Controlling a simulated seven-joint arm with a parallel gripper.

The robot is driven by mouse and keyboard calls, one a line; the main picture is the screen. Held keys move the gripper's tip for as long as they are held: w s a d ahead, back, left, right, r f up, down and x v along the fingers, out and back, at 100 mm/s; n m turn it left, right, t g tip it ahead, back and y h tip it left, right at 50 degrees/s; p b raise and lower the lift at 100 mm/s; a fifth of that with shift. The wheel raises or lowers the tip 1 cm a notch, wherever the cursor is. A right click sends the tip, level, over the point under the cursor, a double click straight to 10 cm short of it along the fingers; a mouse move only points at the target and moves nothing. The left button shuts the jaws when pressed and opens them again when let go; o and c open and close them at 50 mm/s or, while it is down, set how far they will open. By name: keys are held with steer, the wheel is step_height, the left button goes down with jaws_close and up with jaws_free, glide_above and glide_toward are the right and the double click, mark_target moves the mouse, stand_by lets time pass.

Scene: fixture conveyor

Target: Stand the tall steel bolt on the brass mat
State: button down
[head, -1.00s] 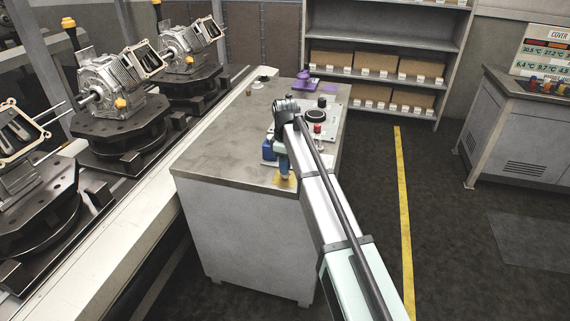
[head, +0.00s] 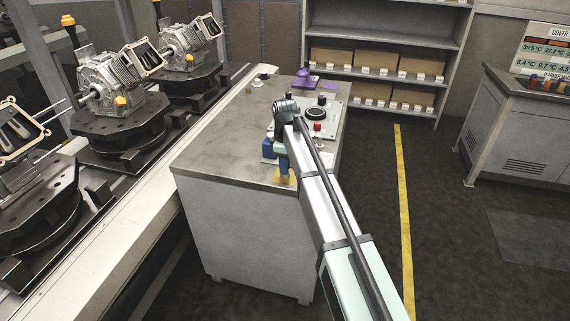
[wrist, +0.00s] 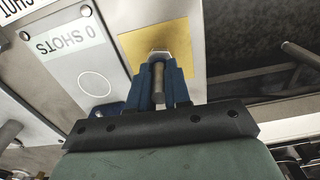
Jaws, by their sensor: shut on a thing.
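The tall steel bolt (wrist: 158,82) is held between the blue fingers of my gripper (wrist: 160,72) in the wrist view. Its wider head shows at the fingertips, and its shank runs back between the fingers. The brass mat (wrist: 180,38) is a flat yellow patch just beyond the fingertips, and the bolt's head overlaps it in this view. I cannot tell whether the bolt touches the mat. In the head view my gripper (head: 284,174) points down over the brass mat (head: 277,178) near the bench's front right corner. The bolt cannot be made out there.
The grey bench (head: 215,160) has clear room on its left. A pale panel (head: 332,118) with knobs and a round dark part lies behind my gripper, with a purple fixture (head: 304,80) farther back. The conveyor (head: 140,195) with engine castings runs along the left.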

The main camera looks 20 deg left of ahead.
steer(key=c, duration=1)
jaws_free()
step_height(320, 180, up, 14)
steer(key=shift+f, duration=0.15)
